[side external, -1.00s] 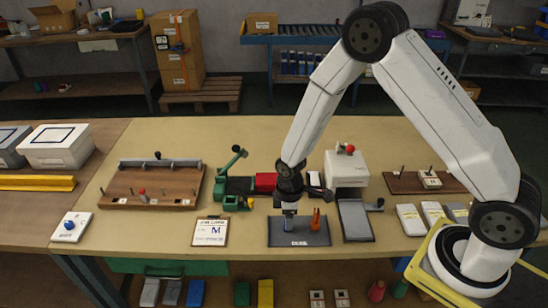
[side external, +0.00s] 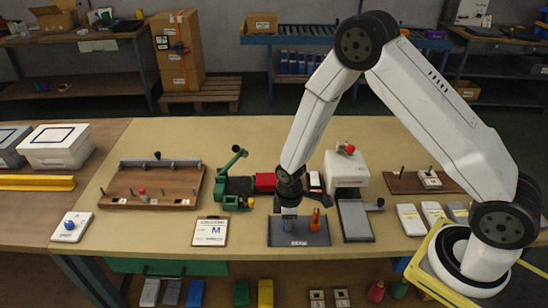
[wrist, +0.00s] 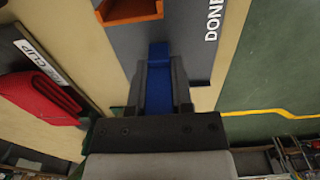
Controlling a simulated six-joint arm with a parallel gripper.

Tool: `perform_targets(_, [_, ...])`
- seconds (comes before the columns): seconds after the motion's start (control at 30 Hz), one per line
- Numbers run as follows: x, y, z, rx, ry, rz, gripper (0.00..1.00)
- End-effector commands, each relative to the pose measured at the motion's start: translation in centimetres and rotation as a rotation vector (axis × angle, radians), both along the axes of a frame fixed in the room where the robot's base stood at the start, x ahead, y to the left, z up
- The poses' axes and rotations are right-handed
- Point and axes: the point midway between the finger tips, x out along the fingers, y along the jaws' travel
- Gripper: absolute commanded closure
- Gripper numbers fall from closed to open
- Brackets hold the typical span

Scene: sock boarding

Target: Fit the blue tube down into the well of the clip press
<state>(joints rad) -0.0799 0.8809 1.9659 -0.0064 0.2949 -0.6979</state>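The blue tube (wrist: 158,85) fills the gap between the fingers of my gripper (wrist: 160,92) in the wrist view, and both fingers seem to touch its sides. In the side external view my gripper (side external: 289,216) points down over the left part of the dark DONE mat (side external: 262,238). I cannot tell whether the tube rests on the mat. A green machine with a raised lever (side external: 236,184) stands to the left of my gripper and looks like the clip press. Its well cannot be made out.
An orange piece (side external: 319,222) stands on the mat just right of my gripper. Red cloth (wrist: 38,92) lies by a CLIP label. A white machine with a red knob (side external: 346,168) stands to the right. A job card (side external: 211,231) lies to the left.

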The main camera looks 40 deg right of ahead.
Motion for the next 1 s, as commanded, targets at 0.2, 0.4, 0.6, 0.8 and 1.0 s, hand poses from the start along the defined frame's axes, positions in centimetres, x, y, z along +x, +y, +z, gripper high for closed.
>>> perform_targets(0.2, [0.0, 0.0, 0.0, 0.0, 0.0, 0.0, 1.0])
perform_targets(0.4, [0.0, 0.0, 0.1, 0.0, 0.0, 0.0, 1.0])
perform_targets(0.6, [0.1, 0.0, 0.7, 0.001, -0.002, 0.0, 1.0])
perform_targets(0.8, [0.1, 0.0, 2.2, 0.001, -0.003, 0.0, 1.0])
perform_targets(1.0, [-1.0, 0.0, 4.3, 0.002, -0.001, 0.0, 1.0])
